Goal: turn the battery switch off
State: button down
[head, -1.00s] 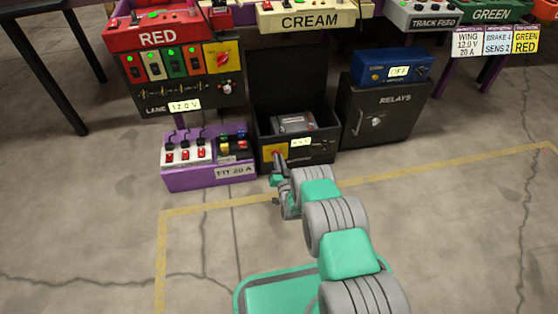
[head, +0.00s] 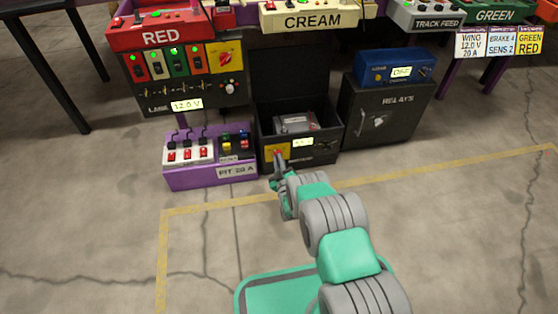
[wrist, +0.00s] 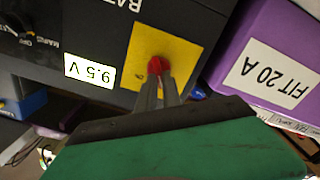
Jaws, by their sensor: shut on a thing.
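The battery switch is a red knob (wrist: 155,67) on a yellow plate (wrist: 185,38), on the front of a black battery box (head: 322,154). In the head view the yellow plate (head: 284,150) is at the box's left front, partly behind my gripper. My gripper (wrist: 158,80) is shut on the red knob in the wrist view, its fingertips at the knob's lower part. In the head view my gripper (head: 279,160) reaches the plate from the front. The fingers hide part of the knob, and its exact angle is hard to tell.
A purple box (head: 205,182) labelled FIT 20 A stands close on the left in the head view. A dark RELAYS cabinet (head: 392,118) stands on the right. Another yellow plate with a red knob (head: 225,58) is on the LANE panel above left. The floor in front is clear.

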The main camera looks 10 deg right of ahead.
jog(key=shift+a+f+n, duration=0.1)
jog(key=shift+n, duration=1)
jog(key=c, duration=1.5)
grip_release()
jog(key=shift+s, duration=0.1)
jog(key=s+p, duration=0.5)
jog(key=s, duration=0.2)
jog(key=shift+s, duration=0.3)
